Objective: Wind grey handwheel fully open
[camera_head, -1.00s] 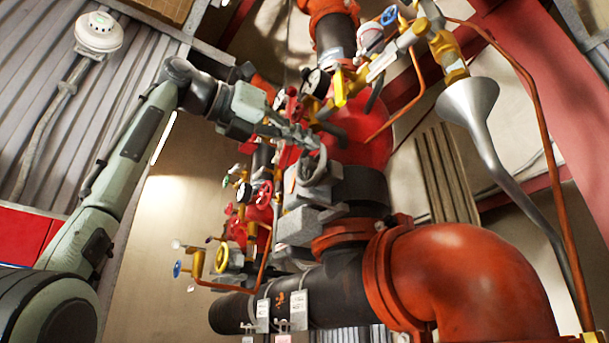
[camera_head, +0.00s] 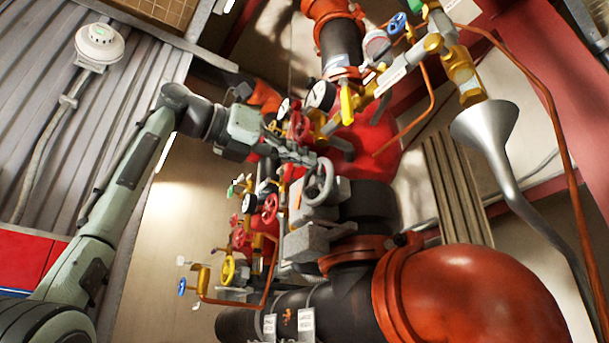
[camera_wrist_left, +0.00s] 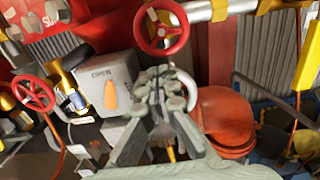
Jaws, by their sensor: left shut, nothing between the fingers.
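The grey handwheel (camera_head: 329,180) sits on the side of a grey gearbox (camera_head: 308,240) beside the dark vertical pipe. My left gripper (camera_head: 307,158) is shut and empty, its fingertips close to the top of the wheel rim. In the left wrist view, the shut fingers (camera_wrist_left: 161,82) cover most of the wheel; a grey arc of its rim (camera_wrist_left: 188,86) shows just to their right. I cannot tell whether the fingers touch the rim. The gearbox face (camera_wrist_left: 98,72) reads OPEN above an orange pointer (camera_wrist_left: 110,95). My right gripper is out of view.
Red handwheels (camera_head: 270,208) and a yellow one (camera_head: 228,268) crowd the left side. A red handwheel (camera_wrist_left: 162,27) is just above my fingers in the wrist view. A large orange pipe elbow (camera_head: 465,295) and a grey funnel (camera_head: 487,130) stand to the right.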

